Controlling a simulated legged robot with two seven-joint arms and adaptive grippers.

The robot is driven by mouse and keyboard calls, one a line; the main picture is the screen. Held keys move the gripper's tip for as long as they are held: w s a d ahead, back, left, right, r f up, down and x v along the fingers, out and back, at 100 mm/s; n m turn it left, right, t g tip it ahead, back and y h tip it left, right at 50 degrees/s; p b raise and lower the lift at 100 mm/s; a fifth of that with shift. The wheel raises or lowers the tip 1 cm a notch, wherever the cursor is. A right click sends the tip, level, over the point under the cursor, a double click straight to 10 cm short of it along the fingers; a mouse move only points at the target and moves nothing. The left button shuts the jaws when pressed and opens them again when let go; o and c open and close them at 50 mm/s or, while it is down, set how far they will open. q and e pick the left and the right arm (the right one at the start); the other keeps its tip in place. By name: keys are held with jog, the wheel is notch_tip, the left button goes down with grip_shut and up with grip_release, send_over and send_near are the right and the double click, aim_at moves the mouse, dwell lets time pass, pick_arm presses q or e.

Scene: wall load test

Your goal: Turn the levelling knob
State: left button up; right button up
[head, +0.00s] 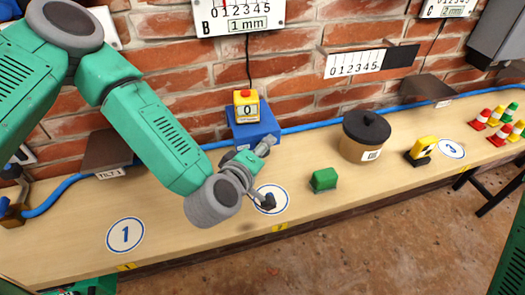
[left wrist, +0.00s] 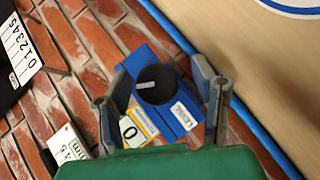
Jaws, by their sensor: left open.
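The levelling knob (left wrist: 155,84) is a round black dial with a pale pointer bar. It sits on a blue block (left wrist: 180,118) with a "LEVEL" label, beside a yellow counter (left wrist: 138,128) reading 0. In the head view the blue block (head: 256,132) stands against the brick wall; I cannot make out the knob there. My left gripper (head: 266,172) is open and empty in front of the block. In the left wrist view its fingers (left wrist: 160,72) are spread on either side of the knob. Contact cannot be told. My right gripper is not in view.
On the wooden bench, a green block (head: 324,180), a brown pot with a black lid (head: 364,140) and a yellow-black piece (head: 420,150) stand to the right. Several striped cones (head: 497,125) are farther right. A blue pipe (head: 300,128) runs along the wall. The bench around circle 1 (head: 125,235) is clear.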

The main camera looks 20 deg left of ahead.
pick_arm(q)
jog(key=shift+s+r, duration=0.1)
jog(key=shift+s, duration=0.05)
jog(key=v, duration=0.7)
dwell(0.3)
